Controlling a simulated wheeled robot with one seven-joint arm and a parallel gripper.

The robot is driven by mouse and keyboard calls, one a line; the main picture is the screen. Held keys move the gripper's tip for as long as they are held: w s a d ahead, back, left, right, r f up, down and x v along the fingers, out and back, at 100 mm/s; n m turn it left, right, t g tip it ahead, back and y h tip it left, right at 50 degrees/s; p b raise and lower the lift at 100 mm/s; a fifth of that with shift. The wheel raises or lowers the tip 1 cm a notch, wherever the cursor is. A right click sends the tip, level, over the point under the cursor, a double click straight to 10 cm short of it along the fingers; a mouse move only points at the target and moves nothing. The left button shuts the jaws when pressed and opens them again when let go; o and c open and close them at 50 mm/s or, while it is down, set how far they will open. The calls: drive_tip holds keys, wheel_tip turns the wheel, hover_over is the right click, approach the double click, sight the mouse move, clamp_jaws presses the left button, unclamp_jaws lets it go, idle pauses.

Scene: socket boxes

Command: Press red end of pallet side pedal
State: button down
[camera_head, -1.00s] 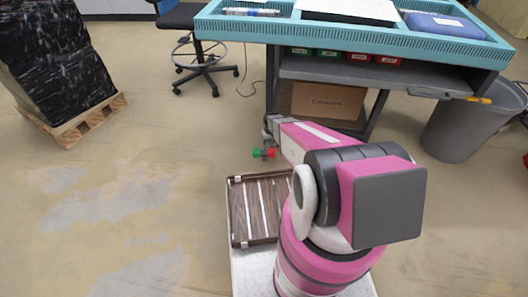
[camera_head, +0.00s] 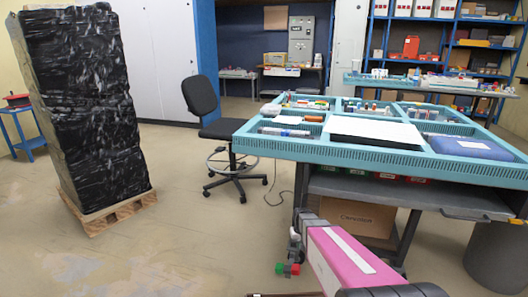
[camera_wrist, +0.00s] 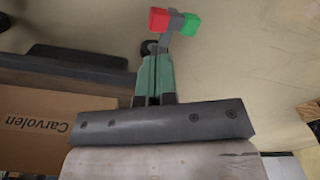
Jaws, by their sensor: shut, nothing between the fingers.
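The pedal is a small bar with a red end (camera_wrist: 159,19) and a green end (camera_wrist: 190,25), joined by a grey middle with a grey stem. In the head view the pedal's green end (camera_head: 280,268) is left and its red end (camera_head: 295,269) is right, low beside the table's front left leg. My gripper (camera_wrist: 156,60) is shut and empty, its fingers pointing toward the pedal, with the red end roughly straight beyond the tips. In the head view my gripper (camera_head: 296,235) appears just above the pedal. I cannot tell whether they touch; a gap shows in the wrist view.
A black-wrapped pallet load (camera_head: 85,110) stands left, and a swivel chair (camera_head: 228,135) behind. A grey bin (camera_head: 495,257) is at right. Floor left of the pedal is clear.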

drive_tip(key=s+r+m, duration=0.1)
drive_tip(key=s+r, duration=1.2)
drive_tip(key=r, duration=0.4)
drive_tip(key=shift+s, duration=0.35)
drive_tip(key=shift+f, duration=0.1)
